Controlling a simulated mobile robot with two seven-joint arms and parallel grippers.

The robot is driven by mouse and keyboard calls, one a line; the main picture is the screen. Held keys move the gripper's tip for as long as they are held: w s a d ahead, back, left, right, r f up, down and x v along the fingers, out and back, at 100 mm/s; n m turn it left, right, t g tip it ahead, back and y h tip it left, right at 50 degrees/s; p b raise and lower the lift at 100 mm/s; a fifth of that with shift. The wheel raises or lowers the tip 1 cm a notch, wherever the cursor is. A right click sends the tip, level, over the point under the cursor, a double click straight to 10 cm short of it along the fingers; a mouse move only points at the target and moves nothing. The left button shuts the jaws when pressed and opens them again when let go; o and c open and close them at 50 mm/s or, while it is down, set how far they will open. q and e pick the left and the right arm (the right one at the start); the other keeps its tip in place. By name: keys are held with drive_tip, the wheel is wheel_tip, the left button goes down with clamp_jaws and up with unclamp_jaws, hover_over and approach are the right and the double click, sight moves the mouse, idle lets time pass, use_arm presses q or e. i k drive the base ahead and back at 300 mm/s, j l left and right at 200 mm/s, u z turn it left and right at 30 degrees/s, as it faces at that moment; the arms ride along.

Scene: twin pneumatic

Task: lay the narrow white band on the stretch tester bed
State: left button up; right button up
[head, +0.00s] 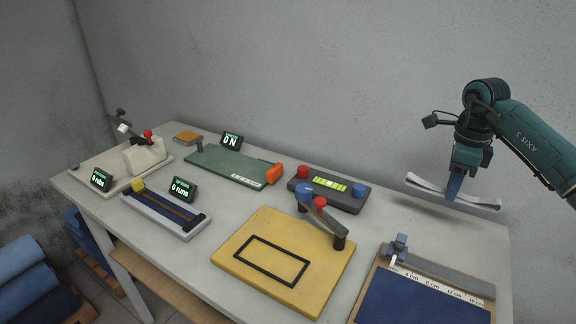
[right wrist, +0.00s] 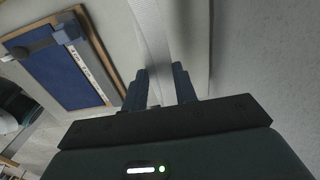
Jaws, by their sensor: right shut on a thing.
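My right gripper (head: 455,188) is shut on the narrow white band (head: 482,203), above the right back part of the table. The band is gripped near its middle and its two ends stick out left and right, slightly bent. In the right wrist view the band (right wrist: 152,35) runs up from between the fingers (right wrist: 159,88). The stretch tester appears to be the green bed (head: 225,166) with an orange clamp (head: 274,174) and a "0 N" display (head: 231,141), at the back left of the table. Its bed looks bare. My left gripper is out of view.
Between band and green bed stands a grey box (head: 345,198) with blue and red knobs. In front are a yellow board (head: 240,264) with a lever arm and a blue cutting board (head: 415,300) with a ruler. A strip rig (head: 165,214) and a cream device (head: 145,158) stand left.

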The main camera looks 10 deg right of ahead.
sight(226, 161)
drive_tip(key=i+j+u, duration=0.75)
drive_tip(key=i+j, duration=0.25)
